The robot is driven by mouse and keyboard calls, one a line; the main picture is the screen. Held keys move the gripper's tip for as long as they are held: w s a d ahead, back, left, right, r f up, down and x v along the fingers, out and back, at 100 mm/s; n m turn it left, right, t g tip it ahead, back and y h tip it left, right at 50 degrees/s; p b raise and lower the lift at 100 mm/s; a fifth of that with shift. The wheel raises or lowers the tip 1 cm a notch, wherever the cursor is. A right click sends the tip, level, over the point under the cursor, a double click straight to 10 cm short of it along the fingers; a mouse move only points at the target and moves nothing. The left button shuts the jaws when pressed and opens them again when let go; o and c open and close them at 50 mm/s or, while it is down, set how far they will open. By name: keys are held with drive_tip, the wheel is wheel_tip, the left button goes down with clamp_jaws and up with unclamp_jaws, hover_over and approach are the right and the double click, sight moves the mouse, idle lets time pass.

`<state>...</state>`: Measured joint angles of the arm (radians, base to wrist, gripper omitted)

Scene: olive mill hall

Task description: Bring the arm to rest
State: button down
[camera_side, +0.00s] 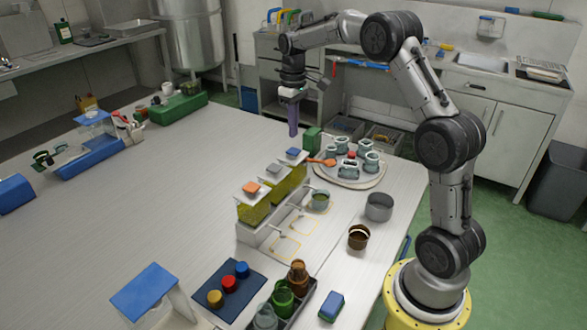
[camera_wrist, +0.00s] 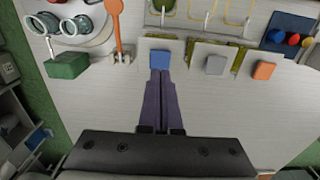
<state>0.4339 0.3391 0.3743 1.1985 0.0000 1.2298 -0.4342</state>
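My gripper (camera_side: 293,134) hangs from the arm pointing down, above the back end of the row of stands on the white table (camera_side: 165,205). Its two purple fingers lie side by side in the wrist view (camera_wrist: 160,74), shut with nothing seen between them. A blue block (camera_side: 293,152) rests on the rear stand and shows just beyond the fingertips in the wrist view (camera_wrist: 159,61). The gripper looks apart from it.
An orange block (camera_side: 251,187) and a grey block (camera_wrist: 215,65) top other stands. A round tray (camera_side: 350,182) of cups and an orange spoon (camera_side: 321,162) are nearby. A green box (camera_wrist: 67,66) stands close. The table's left middle is clear.

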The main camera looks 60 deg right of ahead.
drive_tip(key=shift+w+a+r, duration=0.1)
drive_tip(key=shift+a, duration=0.1)
drive_tip(key=s+a+r+n+t, duration=0.1)
drive_tip(key=s+a+r+t, duration=0.1)
drive_tip(key=s+a+r, duration=0.45)
drive_tip(key=s+a+r+n+t, duration=0.1)
drive_tip(key=s+a+r+t, duration=0.15)
drive_tip(key=a+r, duration=0.55)
drive_tip(key=s+a, duration=0.4)
drive_tip(key=s, duration=0.7)
drive_tip(key=s+a+f+m+t, duration=0.1)
drive_tip(key=s+f+m, duration=0.1)
drive_tip(key=s+f, duration=0.6)
drive_tip(key=shift+a, duration=0.3)
